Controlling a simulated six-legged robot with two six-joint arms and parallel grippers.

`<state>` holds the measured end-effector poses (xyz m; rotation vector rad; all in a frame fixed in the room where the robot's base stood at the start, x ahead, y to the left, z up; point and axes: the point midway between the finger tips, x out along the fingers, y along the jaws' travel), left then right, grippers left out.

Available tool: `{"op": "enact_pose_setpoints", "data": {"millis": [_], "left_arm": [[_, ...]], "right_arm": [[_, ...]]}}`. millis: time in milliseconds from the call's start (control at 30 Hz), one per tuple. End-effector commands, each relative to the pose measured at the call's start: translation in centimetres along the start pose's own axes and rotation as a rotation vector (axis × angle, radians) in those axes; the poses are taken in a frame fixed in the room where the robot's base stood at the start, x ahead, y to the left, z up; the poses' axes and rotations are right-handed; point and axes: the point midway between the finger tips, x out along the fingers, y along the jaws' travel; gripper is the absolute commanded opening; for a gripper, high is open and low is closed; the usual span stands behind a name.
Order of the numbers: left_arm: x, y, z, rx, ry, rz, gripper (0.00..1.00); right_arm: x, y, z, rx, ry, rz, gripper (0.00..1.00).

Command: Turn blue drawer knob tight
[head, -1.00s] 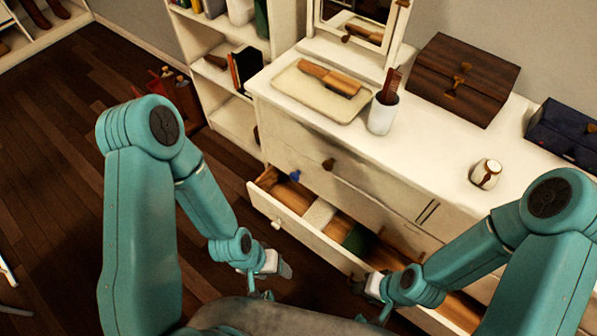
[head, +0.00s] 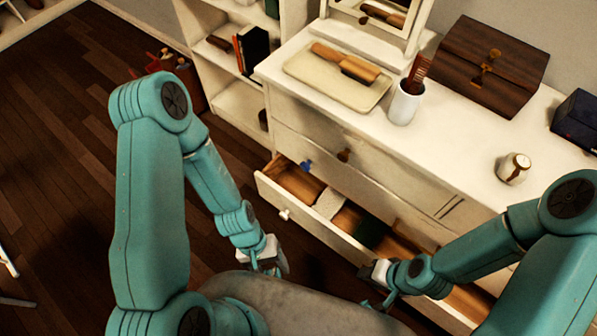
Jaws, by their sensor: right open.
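The blue drawer knob (head: 306,165) is on the front of a closed drawer of the white dresser (head: 300,128), to the left of a brown knob (head: 344,155). My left gripper (head: 272,268) is low in front of the open lower drawer (head: 300,222), apart from the blue knob; its fingers are too small and dark to read. My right gripper (head: 372,290) is open and empty, near the right part of the open drawer's front. Neither gripper touches the blue knob.
The open drawer sticks out below the blue knob, with folded cloths inside and a white knob (head: 284,214) on its front. A tray with a brush (head: 345,62), a cup with a comb (head: 405,103), a jar (head: 514,168) and a wooden box (head: 490,65) stand on top.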

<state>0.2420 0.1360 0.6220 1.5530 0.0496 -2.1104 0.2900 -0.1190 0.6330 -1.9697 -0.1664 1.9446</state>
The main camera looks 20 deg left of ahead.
Motion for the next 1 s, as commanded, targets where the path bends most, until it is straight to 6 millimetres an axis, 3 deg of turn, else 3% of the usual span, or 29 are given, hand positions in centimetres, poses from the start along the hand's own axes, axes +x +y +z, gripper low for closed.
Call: {"op": "enact_pose_setpoints", "data": {"millis": [100, 233, 333, 433, 533, 633, 700, 800, 900, 1000], "left_arm": [[1.7, -0.8, 1.6, -0.133, -0.140, 0.028, 0.64], [2.7, -0.1, 3.7, -0.308, -0.318, 0.113, 0.64], [3.2, 1.5, 4.7, -0.466, -0.467, 0.229, 0.64], [3.1, 4.2, 4.2, -0.663, -0.620, 0.431, 0.64], [2.2, 7.0, 0.2, -0.899, -0.728, 0.759, 0.64], [0.7, 7.1, -6.7, -1.122, -0.711, 1.152, 0.64], [-0.3, 5.3, -11.3, -1.242, -0.626, 1.398, 0.64], [-1.2, 1.8, -15.9, -1.354, -0.471, 1.652, 0.64], [-1.8, -0.9, -18.1, -1.408, -0.349, 1.790, 0.64], [-2.1, -1.8, -19.0, -1.426, -0.298, 1.837, 0.64]], "right_arm": [[1.3, 0.5, 0.0, 0.000, 0.000, 0.000, 0.43], [2.4, 0.9, -0.1, 0.000, 0.000, 0.000, 0.43], [3.3, 1.2, -0.1, 0.000, 0.000, 0.000, 0.43], [4.6, 1.7, -0.1, 0.000, 0.000, 0.000, 0.43], [6.2, 2.3, -0.1, 0.000, 0.000, 0.000, 0.43], [7.7, 2.8, -0.2, 0.000, 0.000, 0.000, 0.43], [8.4, 3.0, -0.2, 0.000, 0.000, 0.000, 0.43], [9.0, 3.3, -0.2, 0.000, 0.000, 0.000, 0.43], [9.3, 3.4, -0.2, 0.000, 0.000, 0.000, 0.43], [9.3, 3.4, -0.2, 0.000, 0.000, 0.000, 0.43]]}}
